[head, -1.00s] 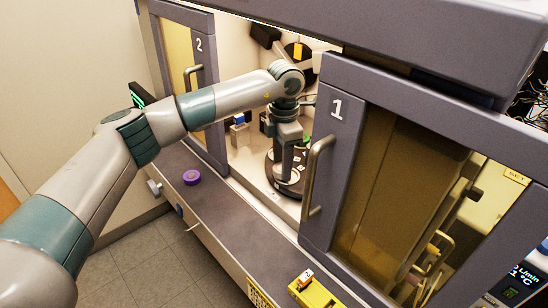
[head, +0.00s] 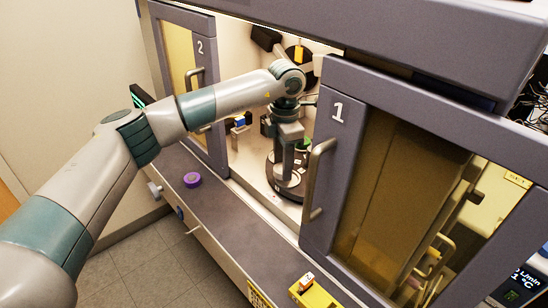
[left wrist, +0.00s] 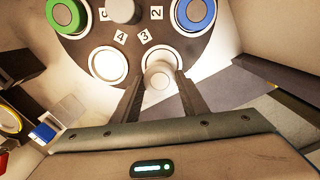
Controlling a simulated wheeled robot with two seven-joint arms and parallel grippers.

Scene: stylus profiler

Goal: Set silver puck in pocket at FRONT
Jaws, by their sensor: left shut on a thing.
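A dark round turntable (head: 271,184) sits inside the open bay, with round pockets and number tags around it. My left gripper (head: 287,188) reaches down over its front part. In the left wrist view, my left gripper (left wrist: 161,92) is shut on the silver puck (left wrist: 160,72), which shows pale between its fingers. The puck is over or in a pale round pocket near the tags 3 and 4; I cannot tell whether it touches the floor of that pocket. The fingers partly hide the pocket. A FRONT label is not readable. My right gripper is out of view.
A green-ringed puck (left wrist: 66,14) and a blue-ringed puck (left wrist: 194,14) sit on the turntable, beside a pale round place (left wrist: 108,65). Door 1 (head: 338,150) and its handle stand close to the right of my arm. A purple disc (head: 193,180) lies on the front ledge.

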